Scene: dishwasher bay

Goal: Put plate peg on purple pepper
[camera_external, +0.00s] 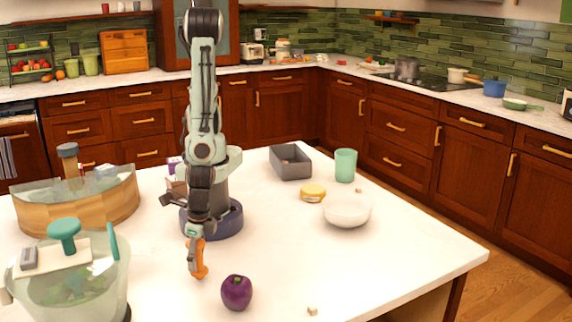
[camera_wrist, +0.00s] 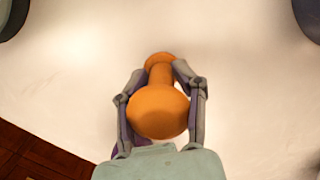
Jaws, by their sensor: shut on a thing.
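The purple pepper (camera_external: 237,292) is a round, dark purple thing with a small stem, standing on the white counter near the front. My gripper (camera_external: 197,258) is to its left and a little behind it, pointing down. It is shut on an orange peg-like piece, which I take to be the plate peg (camera_external: 199,270). In the wrist view the peg (camera_wrist: 158,110) has a wide round end and a narrower knob, held between both fingers of my gripper (camera_wrist: 160,84). Whether the peg touches the counter I cannot tell.
A white bowl (camera_external: 347,211), a yellow round thing (camera_external: 313,193), a green cup (camera_external: 345,165) and a grey bin (camera_external: 290,162) stand at the back right. A glass bowl (camera_external: 72,287) and a wooden container (camera_external: 95,208) stand at the left. The front right counter is mostly clear.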

